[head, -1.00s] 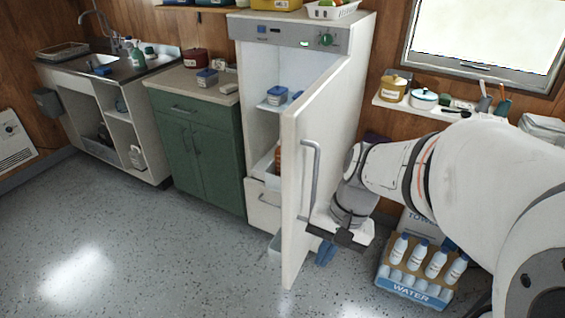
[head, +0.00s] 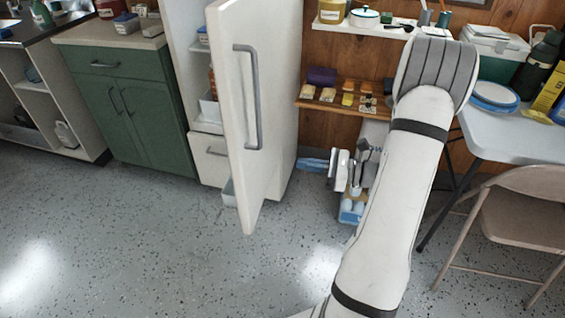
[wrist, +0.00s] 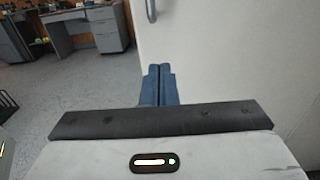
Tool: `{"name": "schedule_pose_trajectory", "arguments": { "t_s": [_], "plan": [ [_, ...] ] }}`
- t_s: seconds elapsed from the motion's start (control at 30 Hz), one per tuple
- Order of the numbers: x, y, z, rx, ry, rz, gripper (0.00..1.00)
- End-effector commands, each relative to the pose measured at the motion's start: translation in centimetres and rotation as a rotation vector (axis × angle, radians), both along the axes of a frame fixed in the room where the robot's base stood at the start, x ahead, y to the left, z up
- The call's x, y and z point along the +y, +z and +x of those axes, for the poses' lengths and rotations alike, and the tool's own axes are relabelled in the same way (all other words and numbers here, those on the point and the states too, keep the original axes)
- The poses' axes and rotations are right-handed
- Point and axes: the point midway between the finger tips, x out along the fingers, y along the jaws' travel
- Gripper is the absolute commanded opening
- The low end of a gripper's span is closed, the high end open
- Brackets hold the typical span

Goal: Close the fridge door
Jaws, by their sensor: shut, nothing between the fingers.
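The white fridge (head: 283,130) stands against the wood wall with its door (head: 235,110) wide open toward me. A grey vertical handle (head: 250,95) is on the door's outer face. The handle also shows at the top of the wrist view (wrist: 150,10), beside the white door panel (wrist: 230,60). My gripper (head: 310,164) is right of the door, low, with its blue fingers pointing left. In the wrist view its fingers (wrist: 160,72) are together and empty, in front of the door's outer face. Whether they touch it is not clear.
A green cabinet (head: 130,110) stands left of the fridge. A water-bottle carton (head: 350,210) is on the floor beneath my gripper. A shelf (head: 340,105) with small items, a table (head: 500,135) and a folding chair (head: 510,225) are at right. Speckled floor in front is clear.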

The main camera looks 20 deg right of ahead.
Motion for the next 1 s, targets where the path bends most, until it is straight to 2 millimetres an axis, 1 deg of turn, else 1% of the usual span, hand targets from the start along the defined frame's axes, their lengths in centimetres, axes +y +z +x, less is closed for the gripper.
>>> {"name": "schedule_pose_trajectory", "arguments": {
  "t_s": [0.4,0.5,0.6,0.8,1.0],
  "plan": [
    [7.2,0.0,4.6,0.000,0.010,-0.004,0.00],
    [8.8,-0.1,5.6,0.000,0.010,-0.004,0.00],
    [9.9,0.0,6.4,-0.001,0.009,-0.004,0.00],
    [11.0,0.0,7.2,0.000,0.006,-0.005,0.00],
    [11.2,0.1,7.3,0.001,0.006,-0.004,0.00]
  ]
}}
